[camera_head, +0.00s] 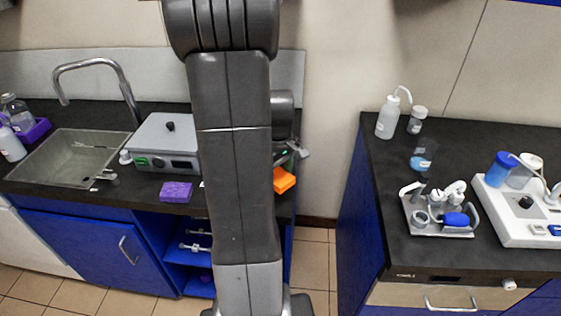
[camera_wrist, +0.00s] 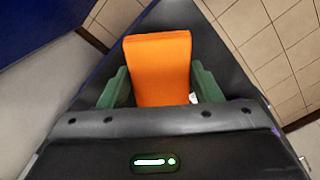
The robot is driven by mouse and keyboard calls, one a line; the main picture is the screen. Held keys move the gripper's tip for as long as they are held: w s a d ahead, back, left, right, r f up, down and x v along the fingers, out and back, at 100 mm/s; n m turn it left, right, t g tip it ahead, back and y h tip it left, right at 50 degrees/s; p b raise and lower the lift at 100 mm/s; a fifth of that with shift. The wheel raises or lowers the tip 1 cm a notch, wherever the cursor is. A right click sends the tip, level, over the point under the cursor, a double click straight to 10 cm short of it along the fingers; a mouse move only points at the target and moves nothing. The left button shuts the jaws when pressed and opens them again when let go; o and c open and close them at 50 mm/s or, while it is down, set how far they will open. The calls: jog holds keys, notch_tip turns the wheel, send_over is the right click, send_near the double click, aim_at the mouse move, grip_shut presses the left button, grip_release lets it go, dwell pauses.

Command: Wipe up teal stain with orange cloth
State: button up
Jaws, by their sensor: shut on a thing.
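The orange cloth (camera_head: 285,180) is a folded block at the right end of the left counter, beside my arm in the head view. It fills the middle of the wrist view (camera_wrist: 158,62). My gripper (camera_wrist: 161,85) is shut on it, with a green finger on each side. Whether the cloth touches the counter or hangs above it I cannot tell. No clear teal stain shows. A round blue patch (camera_head: 421,164) lies on the right counter by a clear vessel, and I cannot tell whether it is a stain or part of the vessel. My arm hides part of the left counter.
The left counter holds a sink (camera_head: 70,158), a grey instrument (camera_head: 165,145) and a purple sponge (camera_head: 176,192). The right counter (camera_head: 400,260) holds a white bottle (camera_head: 388,118), a tray of tools (camera_head: 440,212) and a white device (camera_head: 520,215). A floor gap separates the counters.

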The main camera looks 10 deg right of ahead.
jog(key=shift+r+p, duration=0.65)
jog(key=shift+r, duration=0.5)
